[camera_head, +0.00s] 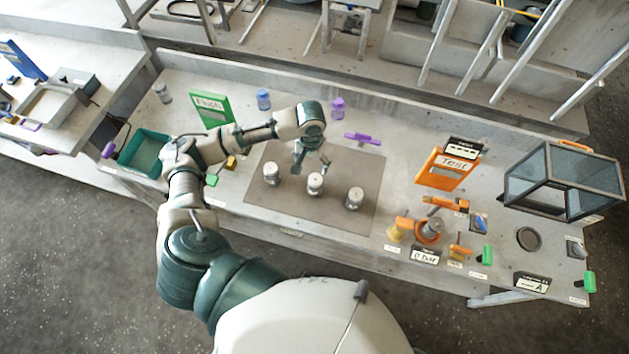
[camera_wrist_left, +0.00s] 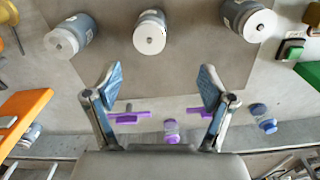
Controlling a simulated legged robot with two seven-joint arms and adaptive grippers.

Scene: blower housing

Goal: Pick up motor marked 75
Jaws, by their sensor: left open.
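Three small grey-and-white motors stand in a row on the grey mat (camera_head: 290,213): a left one (camera_head: 271,173), a middle one (camera_head: 315,184) and a right one (camera_head: 354,198). The same three show at the top of the left wrist view, in reversed order: the right one (camera_wrist_left: 68,36), the middle one (camera_wrist_left: 150,32) and the left one (camera_wrist_left: 248,18). Their labels are too small to read, so I cannot tell which is marked 75. My left gripper (camera_head: 311,162) is open and empty, just behind the middle motor; its spread fingers also show in the left wrist view (camera_wrist_left: 161,82).
A purple handle-like part (camera_head: 362,139) lies behind the mat. A green sign (camera_head: 211,109) and teal bin (camera_head: 144,152) are at the left. An orange Test sign (camera_head: 447,168), several small fixtures and a glass-sided box (camera_head: 563,181) stand at the right.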

